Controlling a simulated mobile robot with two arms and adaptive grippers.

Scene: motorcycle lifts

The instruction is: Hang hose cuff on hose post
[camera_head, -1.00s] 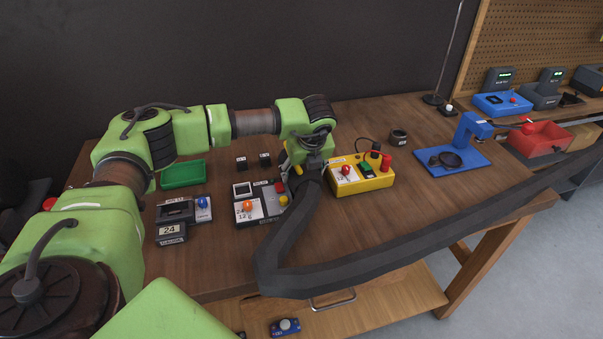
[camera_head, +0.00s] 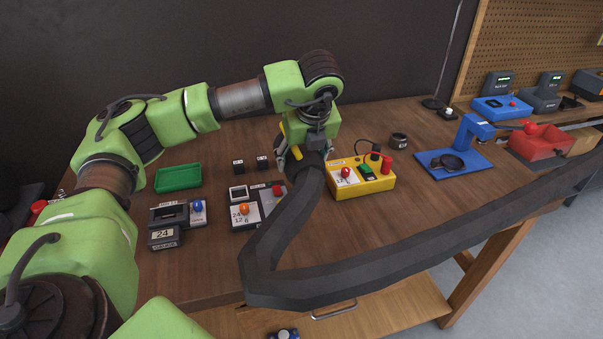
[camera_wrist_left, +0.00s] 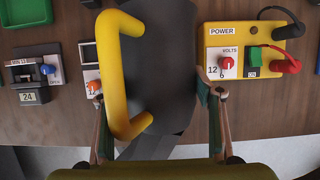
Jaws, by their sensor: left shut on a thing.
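My left gripper (camera_head: 303,158) is over the workbench, beside the yellow power box, shut on the end of a thick dark grey hose (camera_head: 370,279). In the left wrist view, the two fingers of my left gripper (camera_wrist_left: 158,97) stand either side of the grey hose end (camera_wrist_left: 172,60), which I take as the cuff. A yellow bar-shaped handle (camera_wrist_left: 114,75) shows in front of it. From the gripper the hose drops to a bend at the bench's front edge, then runs off to the right. A thin upright post (camera_head: 449,50) stands at the back; I cannot tell if it is the hose post. My right gripper is not in view.
The yellow power box (camera_head: 375,183) with knob and plugs sits right of the gripper. A grey meter box (camera_head: 272,200), a green tray (camera_head: 178,177) and a blue stand (camera_head: 465,164) are also on the bench (camera_head: 350,235). A pegboard is at the back right.

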